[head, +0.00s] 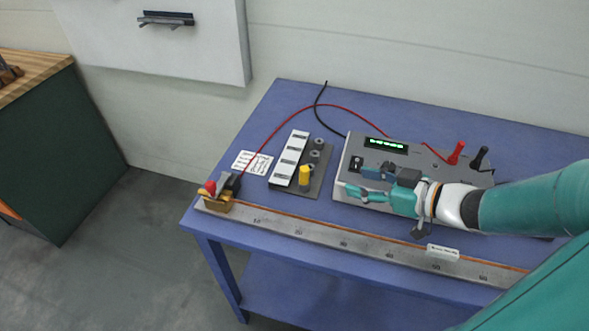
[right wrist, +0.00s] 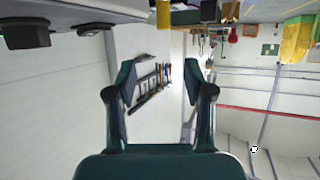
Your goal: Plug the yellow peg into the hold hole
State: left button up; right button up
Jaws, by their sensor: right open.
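The yellow peg (head: 304,176) stands upright at the near end of a dark board (head: 318,184) on the blue table. Several grey round sockets (head: 316,154) run up the board behind it. A white label strip (head: 291,158) lies along their left; its lettering is too small to read, so I cannot tell which hole is hold. My right gripper (head: 361,184) is open, to the right of the peg and apart from it, over the grey instrument box, with its fingers pointing left. The right wrist view shows its two fingers (right wrist: 159,82) spread with nothing between them. My left gripper is out of view.
The grey instrument box (head: 351,150) has a green display (head: 386,145) and red and black plugs. A long ruler bar (head: 320,237) runs along the front edge with a clamp (head: 218,201) at its left end. A red cable (head: 284,124) arcs behind the board.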

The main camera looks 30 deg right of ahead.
aim_at(308, 172)
jog(key=shift+y, duration=0.3)
jog(key=b+x, duration=0.1)
jog(key=x, duration=1)
jog(key=shift+w+a+b, duration=0.1)
jog(key=shift+w+b, duration=0.05)
jog(key=shift+b, duration=0.25)
jog(key=shift+x, duration=2.55)
jog(key=shift+f, duration=0.2)
jog(key=shift+c, duration=0.3)
grip_shut()
